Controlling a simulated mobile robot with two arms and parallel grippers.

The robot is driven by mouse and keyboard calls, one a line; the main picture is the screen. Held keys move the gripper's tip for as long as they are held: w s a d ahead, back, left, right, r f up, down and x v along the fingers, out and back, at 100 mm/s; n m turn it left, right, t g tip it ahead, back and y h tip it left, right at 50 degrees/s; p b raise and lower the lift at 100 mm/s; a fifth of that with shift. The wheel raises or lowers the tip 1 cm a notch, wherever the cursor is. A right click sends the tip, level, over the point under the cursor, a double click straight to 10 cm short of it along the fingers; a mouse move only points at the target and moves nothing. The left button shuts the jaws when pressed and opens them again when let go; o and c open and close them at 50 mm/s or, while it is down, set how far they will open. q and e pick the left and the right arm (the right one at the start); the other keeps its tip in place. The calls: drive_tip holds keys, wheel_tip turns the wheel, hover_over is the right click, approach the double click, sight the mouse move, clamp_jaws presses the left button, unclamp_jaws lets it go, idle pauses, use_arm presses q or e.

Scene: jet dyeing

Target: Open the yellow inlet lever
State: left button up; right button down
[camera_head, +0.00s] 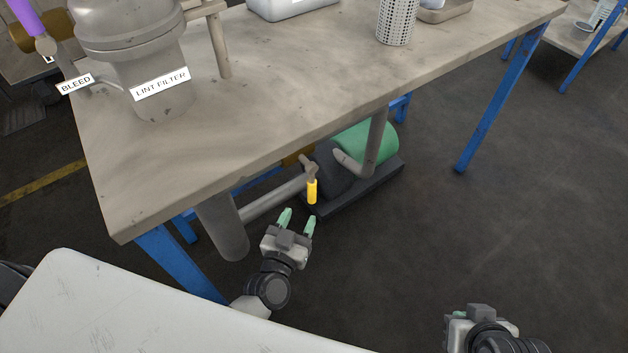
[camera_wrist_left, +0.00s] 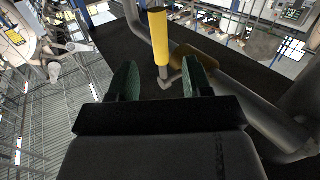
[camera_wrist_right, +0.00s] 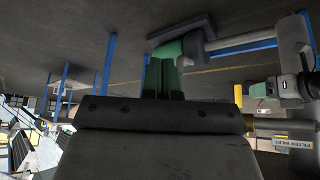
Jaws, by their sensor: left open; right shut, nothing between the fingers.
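The yellow inlet lever (camera_head: 312,191) hangs down from the valve on the grey pipe under the table. In the left wrist view the yellow grip (camera_wrist_left: 158,36) stands ahead of the fingers, between their lines. My left gripper (camera_head: 298,220) is open and empty, just short of the lever and apart from it. Its green fingers also show in the left wrist view (camera_wrist_left: 158,82). My right gripper (camera_wrist_right: 163,75) is shut and empty in the right wrist view. The yellow lever also appears small in the right wrist view (camera_wrist_right: 258,90).
The table top (camera_head: 270,100) overhangs the pipes. A green pump motor (camera_head: 372,143) sits on a dark base behind the lever. A thick vertical pipe (camera_head: 222,228) stands to its left. A white surface (camera_head: 130,310) lies in front. Floor to the right is clear.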

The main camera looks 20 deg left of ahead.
sight(310, 196)
use_arm(q)
drive_tip(key=w, duration=0.3)
drive_tip(key=w+b, duration=0.1)
drive_tip(key=w, duration=0.5)
drive_tip(key=shift+d+b, duration=0.3)
drive_tip(key=shift+b, duration=0.05)
drive_tip(key=shift+w+d, duration=0.1)
drive_tip(key=shift+w, duration=0.6)
use_arm(e)
drive_tip(key=w+a+r+t+y, duration=0.1)
drive_tip(key=w+a+r+t, duration=0.1)
drive_tip(key=w+t, duration=0.3)
drive_tip(key=shift+w+a+r, duration=0.15)
drive_tip(key=shift+w+r, duration=0.55)
drive_tip(key=shift+w, duration=0.05)
use_arm(q)
drive_tip(key=shift+c, duration=0.3)
clamp_jaws()
